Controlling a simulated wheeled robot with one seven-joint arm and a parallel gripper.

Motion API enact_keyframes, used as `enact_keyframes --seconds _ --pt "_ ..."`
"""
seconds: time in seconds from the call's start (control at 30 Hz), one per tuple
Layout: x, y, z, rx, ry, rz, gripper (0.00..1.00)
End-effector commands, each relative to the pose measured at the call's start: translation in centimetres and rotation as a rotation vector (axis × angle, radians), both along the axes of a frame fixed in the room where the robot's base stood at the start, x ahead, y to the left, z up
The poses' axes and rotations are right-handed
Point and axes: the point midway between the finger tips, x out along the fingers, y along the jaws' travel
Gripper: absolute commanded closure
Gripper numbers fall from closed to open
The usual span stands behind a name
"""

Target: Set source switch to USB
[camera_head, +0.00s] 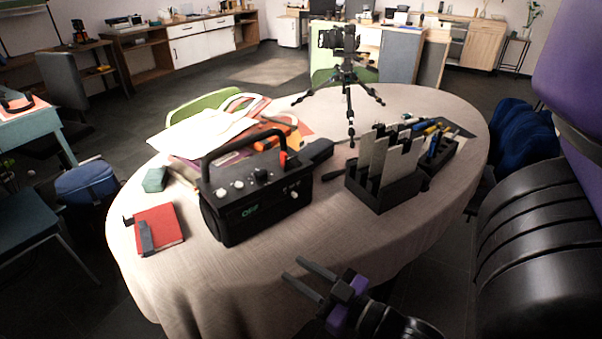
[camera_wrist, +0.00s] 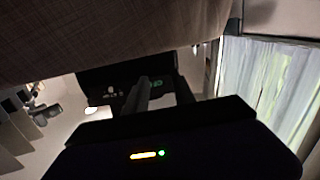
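A black box-shaped device with a carry handle (camera_head: 256,205) stands on the table in the head view. Its front panel shows a green "OFF", a dark knob, pale round knobs and small controls (camera_head: 291,190) at the right of the panel. The source switch's label and position are too small to read. In the wrist view the device (camera_wrist: 105,84) appears turned over, partly behind my fingers. My gripper (camera_head: 292,268) is open and empty, in front of and below the device at the table's near edge, apart from it. The gripper (camera_wrist: 163,88) also shows in the wrist view.
A black organizer (camera_head: 383,192) with upright grey panels stands right of the device. A red book (camera_head: 161,227) and a green box (camera_head: 155,179) lie to the left. Papers (camera_head: 205,130) and a tripod with a camera (camera_head: 349,95) are behind. The cloth in front of the device is clear.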

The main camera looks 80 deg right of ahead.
Motion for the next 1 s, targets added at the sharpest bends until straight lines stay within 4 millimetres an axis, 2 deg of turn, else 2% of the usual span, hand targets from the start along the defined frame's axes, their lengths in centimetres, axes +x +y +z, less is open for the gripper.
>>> enact_keyframes --seconds 0.03,0.2,0.3,0.43,0.57,1.0 --pt "0.1 -1.6 2.6 -0.001 -0.012 -0.03 0.69" --pt "-0.4 -6.4 5.7 0.007 -0.047 -0.121 0.69" --pt "-0.9 -8.8 6.6 0.025 -0.067 -0.169 0.69" --pt "-1.7 -11.2 6.5 0.064 -0.089 -0.217 0.69" --pt "-1.5 -11.8 5.8 0.091 -0.1 -0.221 0.69" --pt "3.5 -15.2 5.9 0.091 -0.1 -0.218 0.69"
